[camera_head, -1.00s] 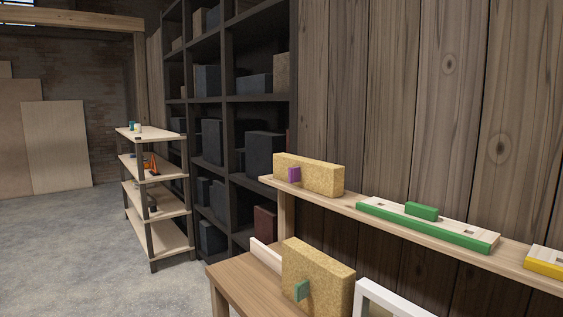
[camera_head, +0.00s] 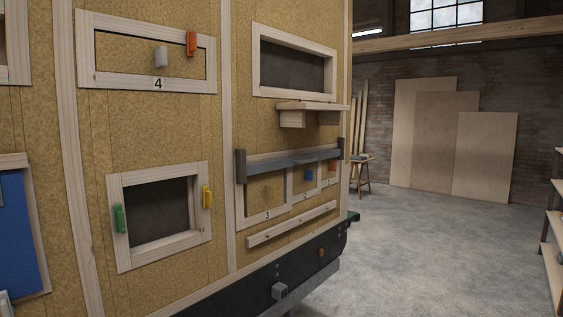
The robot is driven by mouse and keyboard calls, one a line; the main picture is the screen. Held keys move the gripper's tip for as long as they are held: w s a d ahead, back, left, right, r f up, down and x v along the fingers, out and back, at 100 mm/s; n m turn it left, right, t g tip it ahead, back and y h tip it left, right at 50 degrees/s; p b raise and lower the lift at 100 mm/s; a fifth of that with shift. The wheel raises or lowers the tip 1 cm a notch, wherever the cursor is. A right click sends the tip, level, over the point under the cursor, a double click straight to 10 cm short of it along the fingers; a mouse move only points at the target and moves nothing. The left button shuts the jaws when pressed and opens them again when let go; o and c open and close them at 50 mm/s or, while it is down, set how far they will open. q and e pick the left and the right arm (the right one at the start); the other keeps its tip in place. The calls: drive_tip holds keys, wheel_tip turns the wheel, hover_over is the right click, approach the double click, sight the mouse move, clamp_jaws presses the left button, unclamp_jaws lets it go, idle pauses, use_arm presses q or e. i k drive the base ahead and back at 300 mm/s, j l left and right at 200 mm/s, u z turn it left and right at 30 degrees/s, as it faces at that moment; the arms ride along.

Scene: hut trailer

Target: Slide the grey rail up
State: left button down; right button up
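The grey rail (camera_head: 292,161) runs level across the top of a low framed panel on the hut wall. Its ends meet two short dark upright pieces, a left one (camera_head: 240,166) and a right one (camera_head: 341,148). Below the rail, the panel has small compartments with a yellow, a blue and an orange-red handle; one is marked 3. Neither of my grippers is in view.
A small wooden shelf (camera_head: 312,106) juts out above the rail. A pale wooden strip (camera_head: 292,225) and a dark trailer beam (camera_head: 290,275) lie below. A framed opening with green (camera_head: 119,219) and yellow handles is left. Open concrete floor (camera_head: 430,250) is right.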

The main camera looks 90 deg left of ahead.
sight(264, 167)
drive_tip(key=j+u, duration=0.1)
drive_tip(key=u, duration=2.55)
drive_tip(key=i+l, duration=0.2)
drive_tip(key=i, duration=0.3)
drive_tip(key=i+l, duration=0.25)
drive_tip(key=i, duration=0.2)
drive_tip(key=i+l, duration=0.2)
drive_tip(key=i, duration=0.3)
drive_tip(key=i+l, duration=0.2)
drive_tip(key=i, duration=0.3)
drive_tip(key=i+l+u, duration=0.1)
drive_tip(key=i+l, duration=0.15)
drive_tip(key=i, duration=0.2)
drive_tip(key=i+l, duration=0.25)
drive_tip(key=i, duration=0.25)
